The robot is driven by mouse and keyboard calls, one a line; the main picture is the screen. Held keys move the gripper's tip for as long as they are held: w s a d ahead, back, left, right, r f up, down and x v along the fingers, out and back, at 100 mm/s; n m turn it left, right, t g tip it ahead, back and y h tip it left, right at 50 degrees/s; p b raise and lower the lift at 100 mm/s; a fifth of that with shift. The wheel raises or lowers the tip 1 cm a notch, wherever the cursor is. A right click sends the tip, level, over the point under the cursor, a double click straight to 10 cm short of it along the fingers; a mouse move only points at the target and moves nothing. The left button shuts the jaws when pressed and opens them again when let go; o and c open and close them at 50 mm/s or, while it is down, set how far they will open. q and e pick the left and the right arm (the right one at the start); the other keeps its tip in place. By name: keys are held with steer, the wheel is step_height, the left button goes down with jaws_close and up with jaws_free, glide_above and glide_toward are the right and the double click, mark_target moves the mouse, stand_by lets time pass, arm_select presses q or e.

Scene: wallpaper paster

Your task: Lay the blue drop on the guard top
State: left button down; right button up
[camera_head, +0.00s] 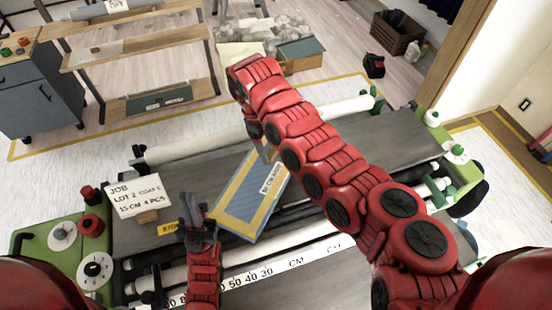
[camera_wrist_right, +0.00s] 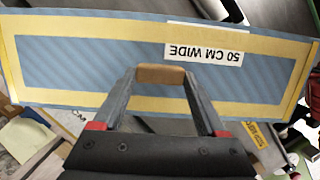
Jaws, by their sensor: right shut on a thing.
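The blue drop (camera_head: 252,198) is a flat blue panel with a yellow border and a "50 CM WIDE" label. It lies aslant in the head view over the machine's grey bed. My right gripper (camera_head: 264,150) is at its far end; in the right wrist view its fingers (camera_wrist_right: 160,78) are shut on a tan grip block at the edge of the drop (camera_wrist_right: 90,65). My left gripper (camera_head: 192,208) is left of the drop, near the bed's front edge; its finger gap is unclear.
A white job card (camera_head: 135,196) stands on the bed at left. Pale rollers (camera_head: 250,128) run along the machine, with a centimetre scale (camera_head: 292,265) in front. Green end frames (camera_head: 62,245) carry knobs. My right arm hides part of the bed.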

step_height(320, 180, down, 7)
steer(key=shift+w+f+b, duration=0.15)
steer(key=shift+f+b, duration=0.05)
steer(key=shift+b, duration=0.9)
steer(key=shift+r, duration=0.1)
